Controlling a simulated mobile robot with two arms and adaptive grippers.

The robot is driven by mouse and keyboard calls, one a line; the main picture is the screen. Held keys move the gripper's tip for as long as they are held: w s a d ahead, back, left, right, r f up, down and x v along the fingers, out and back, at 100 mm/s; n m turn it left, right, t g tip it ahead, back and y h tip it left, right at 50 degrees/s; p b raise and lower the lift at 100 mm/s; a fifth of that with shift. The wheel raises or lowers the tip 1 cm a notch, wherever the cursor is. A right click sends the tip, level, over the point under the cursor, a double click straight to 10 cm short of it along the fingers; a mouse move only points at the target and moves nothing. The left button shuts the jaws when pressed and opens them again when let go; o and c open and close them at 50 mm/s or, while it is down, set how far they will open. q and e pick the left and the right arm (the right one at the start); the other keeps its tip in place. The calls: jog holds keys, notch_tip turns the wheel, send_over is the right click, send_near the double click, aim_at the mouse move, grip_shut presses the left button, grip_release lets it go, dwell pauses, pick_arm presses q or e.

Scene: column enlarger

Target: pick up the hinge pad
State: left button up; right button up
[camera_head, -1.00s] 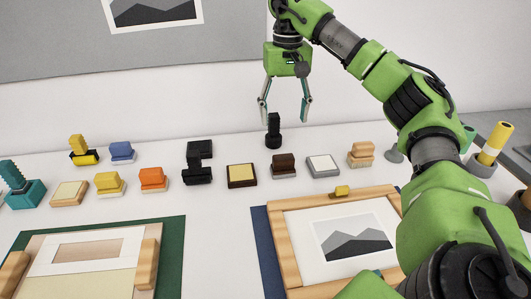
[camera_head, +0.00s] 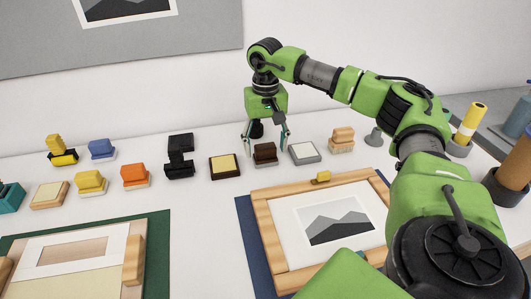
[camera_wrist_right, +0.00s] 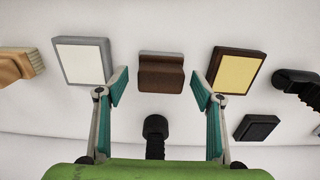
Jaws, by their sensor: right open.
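No label marks the hinge pad. A small dark brown block (camera_head: 265,150) with a stepped top sits on the white table, directly below and between the fingers of my right gripper (camera_head: 266,143). The brown block also shows in the right wrist view (camera_wrist_right: 161,72), centred beyond the gap between the teal fingertips. My right gripper (camera_wrist_right: 160,88) is open and empty, pointing down, with a finger on each side of the block. I cannot tell whether either finger touches it. My left gripper is not in view.
A grey-framed white pad (camera_head: 305,153) and a dark-framed cream pad (camera_head: 225,167) flank the block closely. A black knobbed piece (camera_head: 257,129) stands behind. A wooden frame with a picture (camera_head: 263,215) lies in front. Several coloured blocks stand to the left.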

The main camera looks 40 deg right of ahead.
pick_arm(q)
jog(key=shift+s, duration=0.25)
pick_arm(e)
jog(key=shift+f, duration=0.25)
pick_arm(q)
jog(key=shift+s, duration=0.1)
pick_arm(e)
jog(key=c, duration=1.3)
jog(key=shift+r, duration=0.1)
jog(key=shift+w+r, duration=0.1)
jog(key=shift+r, duration=0.1)
notch_tip(320, 180, up, 2)
jog(key=shift+r, duration=0.1)
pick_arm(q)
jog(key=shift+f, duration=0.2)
pick_arm(e)
jog(key=shift+s+a+r, duration=1.15)
jog(key=shift+s+r, duration=0.55)
jog(key=shift+s, duration=0.35)
jog(key=shift+s+a+r, duration=1.1)
jog(key=shift+s+r, duration=0.6)
jog(key=shift+s, duration=0.4)
jog(key=shift+s+a+r, duration=1.15)
jog(key=shift+s+r, duration=0.55)
jog(key=shift+s, duration=0.35)
